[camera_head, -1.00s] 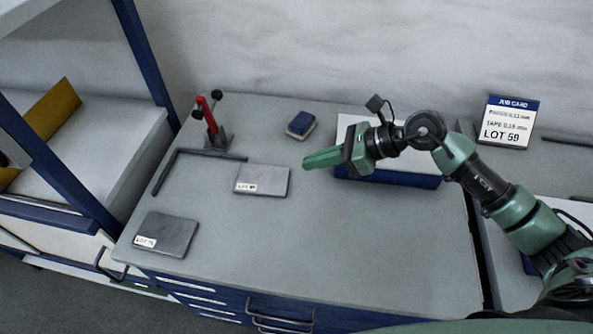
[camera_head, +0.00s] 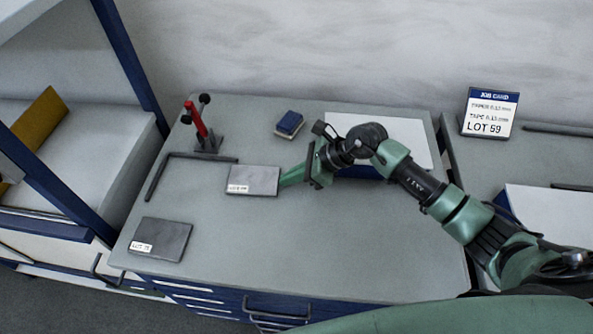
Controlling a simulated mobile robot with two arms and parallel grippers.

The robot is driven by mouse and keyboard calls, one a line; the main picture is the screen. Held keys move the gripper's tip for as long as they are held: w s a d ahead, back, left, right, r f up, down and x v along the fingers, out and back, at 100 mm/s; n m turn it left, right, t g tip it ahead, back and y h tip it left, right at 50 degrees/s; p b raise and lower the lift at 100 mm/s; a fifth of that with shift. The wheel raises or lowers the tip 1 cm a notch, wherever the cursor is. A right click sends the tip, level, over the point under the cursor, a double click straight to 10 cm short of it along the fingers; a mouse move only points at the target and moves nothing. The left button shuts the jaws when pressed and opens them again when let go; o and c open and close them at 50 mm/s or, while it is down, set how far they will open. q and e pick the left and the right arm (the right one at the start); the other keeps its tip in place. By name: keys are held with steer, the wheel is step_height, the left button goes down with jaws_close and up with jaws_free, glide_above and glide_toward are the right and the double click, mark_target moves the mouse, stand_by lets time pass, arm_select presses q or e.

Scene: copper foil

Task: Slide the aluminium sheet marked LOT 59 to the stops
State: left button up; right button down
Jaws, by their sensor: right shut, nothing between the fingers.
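An aluminium sheet (camera_head: 253,181) lies flat on the grey bench, with a small white label at its lower left; the print is too small to read surely. A second, darker sheet (camera_head: 160,240) lies nearer the front left, its label also hard to read. A dark L-shaped stop bar (camera_head: 205,157) lies behind and left of the first sheet, with a gap between. My right gripper (camera_head: 284,181) is shut and empty, its green fingertips low at that sheet's right edge; whether they touch it I cannot tell. My left gripper is out of view.
A red-handled clamp (camera_head: 200,128) stands behind the stop bar. A small blue block (camera_head: 289,123) lies at the back. A white-topped blue box (camera_head: 400,135) is behind my right arm. A job card (camera_head: 489,113) reads LOT 59. The bench front is clear.

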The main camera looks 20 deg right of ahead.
steer(key=shift+w+a, duration=0.1)
steer(key=shift+a, duration=0.05)
steer(key=w+a+b, duration=0.2)
steer(key=a+b, duration=0.1)
steer(key=a, duration=0.2)
steer(key=w+a+b, duration=0.2)
steer(key=w+a, duration=0.1)
steer(key=a, duration=0.3)
steer(key=w+a+b, duration=0.2)
steer(key=a+b, duration=0.1)
steer(key=a, duration=0.2)
steer(key=shift+w+a+f+b, duration=0.2)
steer(key=shift+a+b, duration=0.1)
steer(key=shift+w+a, duration=0.1)
steer(key=shift+a, duration=0.1)
steer(key=shift+r, duration=0.1)
steer(key=shift+r, duration=0.1)
